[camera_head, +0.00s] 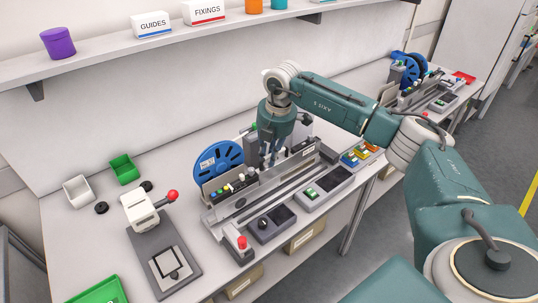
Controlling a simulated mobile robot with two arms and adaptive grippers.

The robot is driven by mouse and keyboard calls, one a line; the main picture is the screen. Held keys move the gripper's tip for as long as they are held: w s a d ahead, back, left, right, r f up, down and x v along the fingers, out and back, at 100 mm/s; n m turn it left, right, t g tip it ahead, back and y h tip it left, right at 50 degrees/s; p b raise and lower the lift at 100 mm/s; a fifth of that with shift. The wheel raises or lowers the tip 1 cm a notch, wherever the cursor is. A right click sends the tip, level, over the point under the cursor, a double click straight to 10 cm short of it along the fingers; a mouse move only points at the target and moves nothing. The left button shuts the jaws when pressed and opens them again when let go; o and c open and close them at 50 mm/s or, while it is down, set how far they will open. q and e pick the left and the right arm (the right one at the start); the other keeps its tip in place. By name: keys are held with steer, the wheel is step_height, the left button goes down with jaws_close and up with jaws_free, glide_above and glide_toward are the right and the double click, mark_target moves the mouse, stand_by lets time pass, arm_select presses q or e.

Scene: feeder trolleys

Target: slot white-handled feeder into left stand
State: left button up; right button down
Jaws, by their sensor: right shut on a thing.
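The left stand (243,207) is a long grey rail unit on the near bench. A row of small coloured handles shows along its left part, and a blue reel (219,160) stands behind it. My right gripper (270,158) points down over the middle of this stand, shut on a feeder. The gripper hides most of that feeder, so I cannot make out its white handle or tell whether it is seated. A second stand (409,99) with feeders and a blue reel stands farther right. My left gripper is not in view.
A red-knobbed lever press (143,211) stands left of the stand. Control boxes with a red button (241,242) line its front edge. A grey box (77,191), a green box (124,168) and a green tray (99,291) are at left. A shelf (100,61) runs above.

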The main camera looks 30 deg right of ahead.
steer(key=shift+w, duration=0.1)
steer(key=shift+w+d, duration=0.1)
steer(key=shift+d, duration=1.3)
stand_by(0.4)
steer(key=c, duration=1.7)
jaws_free()
steer(key=shift+o, duration=0.4)
steer(key=shift+a, duration=0.1)
steer(key=shift+s+f, duration=0.15)
steer(key=shift+s, duration=0.1)
step_height(320, 180, up, 12)
steer(key=s, duration=0.2)
steer(key=shift+s, duration=0.15)
